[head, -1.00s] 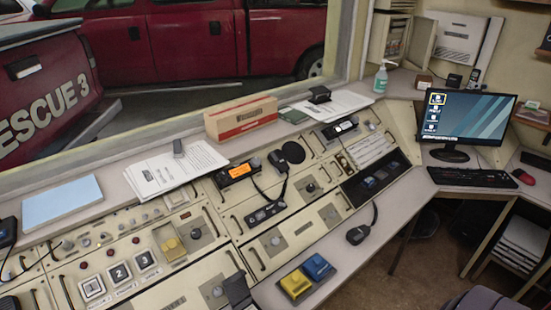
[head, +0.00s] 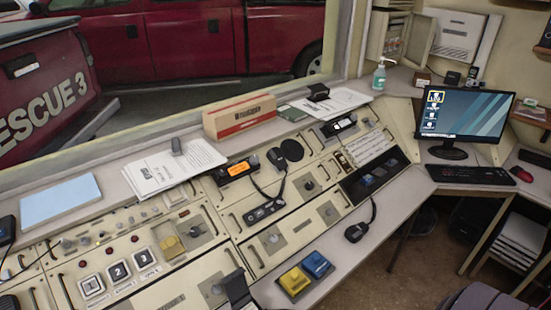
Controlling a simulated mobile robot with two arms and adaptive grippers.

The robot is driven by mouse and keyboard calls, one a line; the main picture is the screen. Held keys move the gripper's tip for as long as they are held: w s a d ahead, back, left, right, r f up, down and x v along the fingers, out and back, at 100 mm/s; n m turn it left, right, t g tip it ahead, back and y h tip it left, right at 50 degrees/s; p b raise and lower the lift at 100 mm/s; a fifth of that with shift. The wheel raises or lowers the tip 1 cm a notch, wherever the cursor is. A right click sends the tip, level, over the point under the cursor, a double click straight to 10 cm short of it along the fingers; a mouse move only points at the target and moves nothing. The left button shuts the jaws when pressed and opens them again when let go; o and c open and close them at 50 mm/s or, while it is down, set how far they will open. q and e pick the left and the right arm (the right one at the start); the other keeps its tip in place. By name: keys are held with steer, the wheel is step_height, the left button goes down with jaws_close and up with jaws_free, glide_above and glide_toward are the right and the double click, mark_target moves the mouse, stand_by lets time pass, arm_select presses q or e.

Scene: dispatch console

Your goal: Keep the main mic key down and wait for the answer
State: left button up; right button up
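The dispatch console fills the lower left, with sloping cream panels (head: 295,228). On its front ledge sit a yellow key block (head: 293,281) and a blue key block (head: 317,264), side by side. A smaller yellow key (head: 172,246) is on the left panel. A radio with a lit orange display (head: 239,169) has a black hand mic (head: 277,158) beside it. Another black hand mic (head: 357,232) lies on the ledge to the right. No label shows which key is the main mic key, and I cannot tell whether any key is down. Neither gripper is in view.
A dark upright device (head: 238,290) stands at the bottom edge, partly cut off. Papers (head: 172,168) and a red-and-cream box (head: 239,117) lie on the sill. A monitor (head: 467,115) and keyboard (head: 472,174) stand at right. The ledge between yellow block and right hand mic is partly clear.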

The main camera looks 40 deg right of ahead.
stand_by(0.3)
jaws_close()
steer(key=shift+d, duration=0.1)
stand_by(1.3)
